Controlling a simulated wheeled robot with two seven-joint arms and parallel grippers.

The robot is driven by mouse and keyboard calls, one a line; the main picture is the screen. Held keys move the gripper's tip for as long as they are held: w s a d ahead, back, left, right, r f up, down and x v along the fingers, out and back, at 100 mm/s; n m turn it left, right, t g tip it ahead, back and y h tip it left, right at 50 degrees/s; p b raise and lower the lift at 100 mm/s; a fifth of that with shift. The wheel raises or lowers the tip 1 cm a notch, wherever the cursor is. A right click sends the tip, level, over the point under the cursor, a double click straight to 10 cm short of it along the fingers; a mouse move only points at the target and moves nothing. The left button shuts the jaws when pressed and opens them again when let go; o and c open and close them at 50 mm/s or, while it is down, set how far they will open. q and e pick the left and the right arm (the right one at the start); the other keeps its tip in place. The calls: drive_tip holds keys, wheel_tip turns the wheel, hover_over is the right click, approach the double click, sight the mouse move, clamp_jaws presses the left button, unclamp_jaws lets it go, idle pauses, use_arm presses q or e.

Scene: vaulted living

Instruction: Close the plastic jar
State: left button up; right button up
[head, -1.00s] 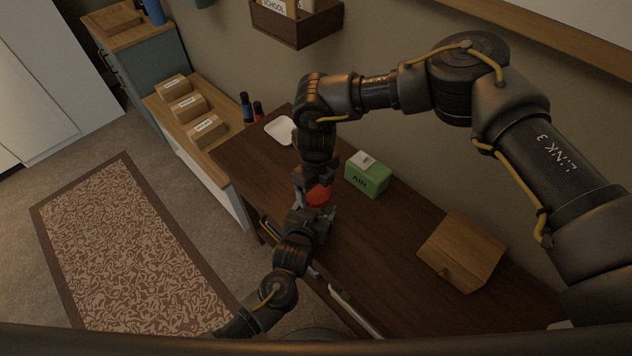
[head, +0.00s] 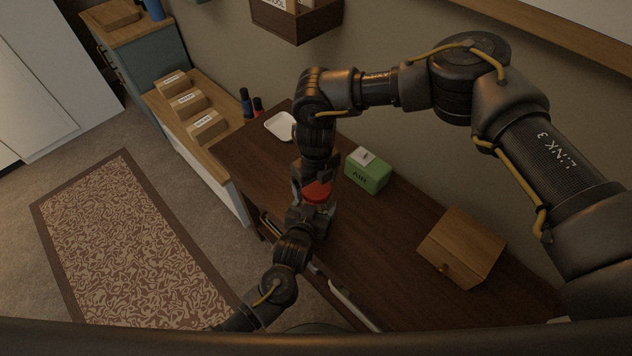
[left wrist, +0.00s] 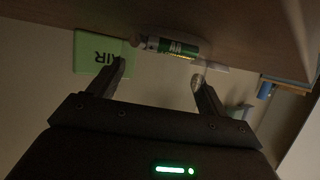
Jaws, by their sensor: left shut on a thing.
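A red lid (head: 317,191) sits at the meeting point of my two grippers over the dark table. My right gripper (head: 315,184) points down from above with its fingers at the lid; whether they press on it cannot be seen. My left gripper (head: 316,214) comes in from the front, just below the lid, and is shut on the plastic jar. The jar is mostly hidden in the head view. In the left wrist view the left fingers (left wrist: 159,80) stand apart, with a faint clear shape and a green-and-white labelled cylinder (left wrist: 172,48) between or behind them.
A green box (head: 367,171) stands right of the grippers, also in the left wrist view (left wrist: 98,52). A white dish (head: 280,126) lies behind, near dark and red bottles (head: 251,104). A wooden box (head: 461,248) stands at the right. The table (head: 375,245) between is bare.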

drive_tip(key=shift+o, duration=0.3)
drive_tip(key=shift+r, duration=0.1)
wheel_tip(320, 180, up, 12)
idle(0.4)
use_arm(q)
drive_tip(key=o, duration=1.9)
drive_tip(key=b+v, duration=0.1)
drive_tip(key=v, duration=0.9)
drive_tip(key=shift+s+a+r, duration=0.1)
drive_tip(key=shift+s+r, duration=0.1)
drive_tip(key=shift+s, duration=0.15)
use_arm(e)
drive_tip(key=shift+f, duration=0.6)
